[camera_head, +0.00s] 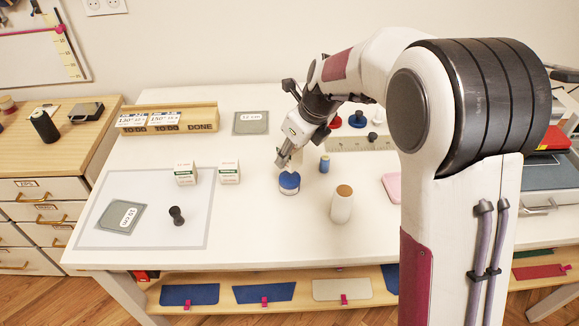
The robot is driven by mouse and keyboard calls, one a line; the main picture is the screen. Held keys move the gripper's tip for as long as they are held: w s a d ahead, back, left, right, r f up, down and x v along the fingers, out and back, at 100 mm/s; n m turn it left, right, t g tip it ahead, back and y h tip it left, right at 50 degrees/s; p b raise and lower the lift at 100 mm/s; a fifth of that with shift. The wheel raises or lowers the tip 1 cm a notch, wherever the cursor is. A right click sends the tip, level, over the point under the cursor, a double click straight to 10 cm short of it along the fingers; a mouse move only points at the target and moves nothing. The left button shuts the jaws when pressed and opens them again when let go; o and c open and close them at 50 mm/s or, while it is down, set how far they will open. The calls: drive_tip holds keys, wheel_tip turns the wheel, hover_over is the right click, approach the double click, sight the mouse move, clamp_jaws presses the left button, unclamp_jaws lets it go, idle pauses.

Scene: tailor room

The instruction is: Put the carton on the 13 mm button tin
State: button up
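Two small white cartons with green bands stand upright on the white table: the left carton (186,174) sits at the edge of the outlined mat, and the right carton (230,173) stands just right of it. Their print is too small to read. A round tin with a blue lid (289,183) stands right of the cartons; I cannot read a size on it. My gripper (285,163) points down just above the tin's far left side. Its fingers are small and partly hidden, so I cannot tell whether they are open or touch the tin.
A dark blue spool (324,163) and a white cylinder with a brown top (342,204) stand right of the tin. A black knobbed piece (177,216) and a grey card (121,217) lie on the mat (170,238). A wooden card holder (167,119) stands at the back left.

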sight(290, 167)
drive_tip(key=shift+f, duration=0.35)
drive_tip(key=shift+f, duration=1.9)
drive_tip(key=shift+f, duration=0.1)
drive_tip(key=o, duration=1.1)
drive_tip(key=v, duration=1.2)
drive_tip(key=shift+a, duration=0.1)
